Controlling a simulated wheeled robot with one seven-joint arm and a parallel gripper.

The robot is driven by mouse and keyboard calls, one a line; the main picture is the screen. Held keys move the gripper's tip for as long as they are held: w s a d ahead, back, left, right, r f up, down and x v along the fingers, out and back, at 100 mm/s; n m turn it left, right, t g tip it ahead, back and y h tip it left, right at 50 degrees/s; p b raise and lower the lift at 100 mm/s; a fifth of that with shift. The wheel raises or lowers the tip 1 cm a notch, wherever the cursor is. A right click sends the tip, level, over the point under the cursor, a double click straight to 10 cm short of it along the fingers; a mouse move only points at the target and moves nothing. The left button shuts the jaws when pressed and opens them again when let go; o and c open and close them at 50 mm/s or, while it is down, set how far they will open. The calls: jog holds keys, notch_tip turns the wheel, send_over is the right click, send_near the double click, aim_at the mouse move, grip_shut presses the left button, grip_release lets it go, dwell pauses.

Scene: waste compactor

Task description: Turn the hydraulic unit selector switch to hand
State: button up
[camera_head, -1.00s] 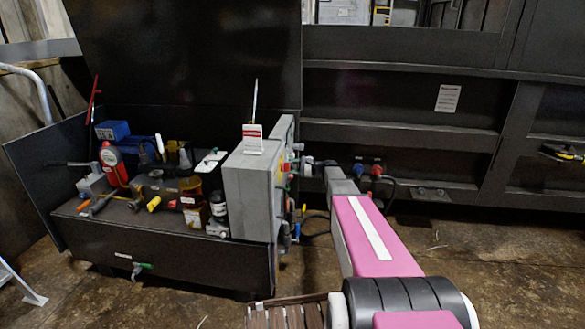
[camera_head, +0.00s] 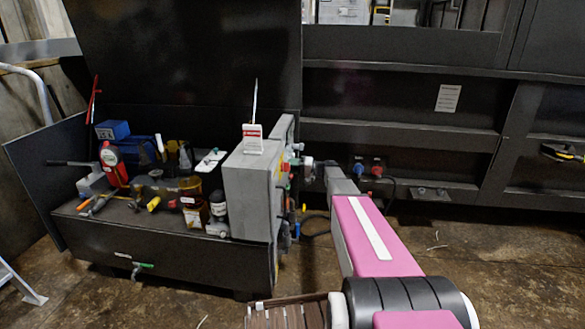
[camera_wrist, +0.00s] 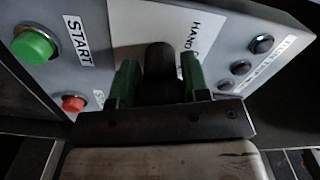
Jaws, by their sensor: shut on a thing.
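The selector switch is a black knob (camera_wrist: 160,58) on a pale plate in the wrist view. A label reading "HAND" and a cut-off letter shows to its right. My gripper (camera_wrist: 161,80) has its two green fingers on either side of the knob, shut on it. The knob's lower part and much of the plate are hidden by the fingers and gripper body. The knob's exact setting cannot be read. In the head view my gripper (camera_head: 300,161) reaches the right side of the grey control box (camera_head: 248,195), and the knob cannot be made out there.
A green START button (camera_wrist: 34,45) and a red button (camera_wrist: 73,103) lie left of the knob. Several dark buttons or lamps (camera_wrist: 241,67) lie to the right.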

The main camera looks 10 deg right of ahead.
jog(key=n, duration=0.4)
jog(key=shift+f+n, duration=0.1)
jog(key=shift+n, duration=0.3)
dwell(0.4)
jog(key=o, duration=0.9)
jog(key=shift+d, duration=0.15)
jog(key=v, duration=1)
jog(key=shift+s+d, duration=0.15)
jog(key=shift+d, duration=0.15)
